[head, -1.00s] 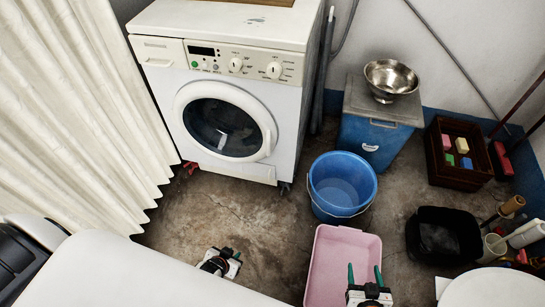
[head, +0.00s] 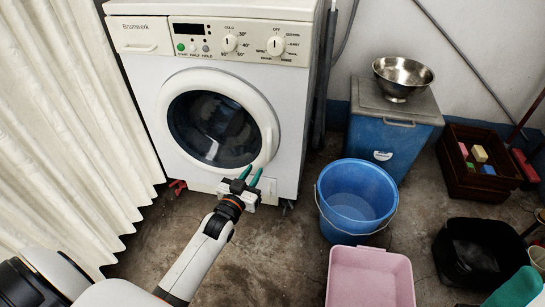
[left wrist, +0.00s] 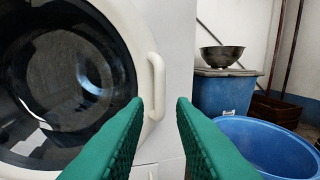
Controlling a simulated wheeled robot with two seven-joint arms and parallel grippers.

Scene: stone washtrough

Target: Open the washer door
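The white washer (head: 235,60) stands at the back, and its round door (head: 213,118) with dark glass looks shut.
A blue bucket (head: 357,198) stands right of the washer, with a pink basin (head: 370,280) in front. Behind are a blue bin (head: 385,150) and a metal bowl (head: 402,75). A black tub (head: 480,250) and brown crate (head: 480,170) are farther right. A white curtain (head: 60,130) hangs left.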

